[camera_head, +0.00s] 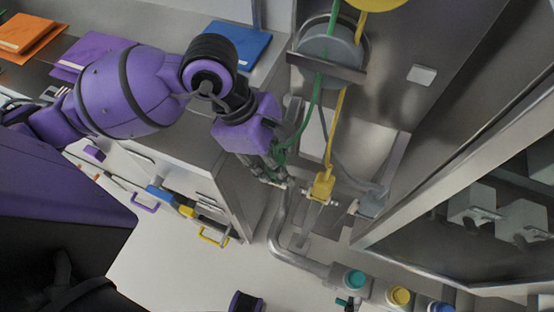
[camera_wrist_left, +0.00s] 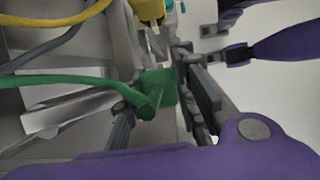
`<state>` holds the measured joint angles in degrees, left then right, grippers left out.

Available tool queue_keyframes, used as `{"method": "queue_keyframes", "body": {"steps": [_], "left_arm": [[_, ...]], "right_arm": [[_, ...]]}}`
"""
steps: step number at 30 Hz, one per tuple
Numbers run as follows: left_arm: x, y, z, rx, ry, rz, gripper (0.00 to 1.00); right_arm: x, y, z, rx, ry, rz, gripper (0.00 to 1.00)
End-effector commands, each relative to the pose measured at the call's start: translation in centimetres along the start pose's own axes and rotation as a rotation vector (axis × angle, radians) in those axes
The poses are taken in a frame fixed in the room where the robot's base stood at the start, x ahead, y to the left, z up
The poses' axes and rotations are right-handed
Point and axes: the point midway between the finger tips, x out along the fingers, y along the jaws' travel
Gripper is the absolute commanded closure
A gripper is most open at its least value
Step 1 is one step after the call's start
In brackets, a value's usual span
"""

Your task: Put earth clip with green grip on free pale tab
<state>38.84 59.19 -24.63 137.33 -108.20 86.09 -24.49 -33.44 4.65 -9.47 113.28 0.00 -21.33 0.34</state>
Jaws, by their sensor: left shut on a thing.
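My left gripper (camera_head: 268,172) is shut on the green grip of the earth clip, at the end of a green cable (camera_head: 314,105). The green grip (camera_wrist_left: 158,88) shows between the dark fingers in the left wrist view; in the head view the fingers mostly hide it. A small pale piece (camera_head: 281,185) lies right by the fingertips; I cannot tell if it is the free tab or the clip's tip, or whether they touch. The yellow clip (camera_head: 322,186) sits on a pale bar just to the right. A purple-and-dark part, perhaps my right gripper (camera_wrist_left: 238,38), shows at the wrist view's upper right.
A grey clip (camera_head: 374,202) on a grey cable is at the right. A bent metal pipe (camera_head: 278,238) runs below the clips. Teal (camera_head: 354,279), yellow (camera_head: 398,295) and blue caps line the bottom. A metal cabinet (camera_head: 235,185) stands close to the left; an open glazed door is at right.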

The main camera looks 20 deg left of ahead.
Motion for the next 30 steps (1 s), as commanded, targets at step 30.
{"method": "queue_keyframes", "body": {"steps": [30], "left_arm": [[1.1,0.0,-0.4,0.001,-0.001,0.000,1.00]], "right_arm": [[0.5,0.1,1.5,-0.005,-0.020,-0.001,0.42]]}}
